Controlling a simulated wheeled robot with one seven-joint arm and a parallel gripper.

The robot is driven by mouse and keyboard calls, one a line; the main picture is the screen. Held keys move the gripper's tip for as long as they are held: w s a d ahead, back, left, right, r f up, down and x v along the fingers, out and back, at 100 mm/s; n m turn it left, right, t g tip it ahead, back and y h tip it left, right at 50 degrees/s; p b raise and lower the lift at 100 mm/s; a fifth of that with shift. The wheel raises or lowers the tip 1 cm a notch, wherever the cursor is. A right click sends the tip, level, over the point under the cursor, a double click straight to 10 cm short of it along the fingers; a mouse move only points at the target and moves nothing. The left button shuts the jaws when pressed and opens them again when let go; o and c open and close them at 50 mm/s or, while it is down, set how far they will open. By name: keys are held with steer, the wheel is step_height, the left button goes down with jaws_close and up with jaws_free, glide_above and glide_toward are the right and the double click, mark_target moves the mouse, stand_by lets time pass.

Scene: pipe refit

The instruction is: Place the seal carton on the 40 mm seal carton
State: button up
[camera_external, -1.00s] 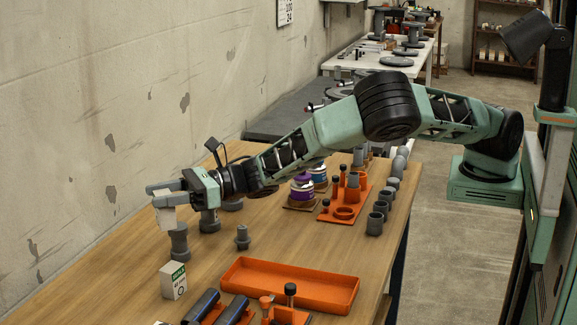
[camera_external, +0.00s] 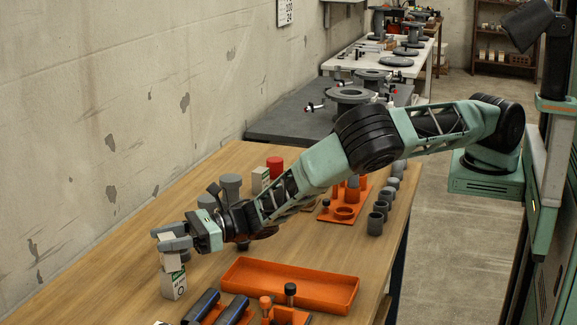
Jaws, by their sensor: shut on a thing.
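My gripper (camera_external: 171,240) is shut on a small white carton, the seal carton (camera_external: 171,262), at the left of the table. The jaws cover its upper part. The 40 mm seal carton (camera_external: 173,286), white with a green band and dark print, stands upright on the table directly below. The held carton overlaps its top in the picture. I cannot tell whether the two touch or a small gap is left.
An orange tray (camera_external: 232,277) lies right of the cartons, with dark tubes (camera_external: 201,305) in front of it. Grey pipe fittings (camera_external: 231,184), another white carton (camera_external: 260,179) and a red cap (camera_external: 275,163) stand behind my arm. Grey sockets (camera_external: 376,222) stand at the right edge.

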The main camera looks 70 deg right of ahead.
steer(key=shift+f, duration=0.15)
steer(key=o, duration=1)
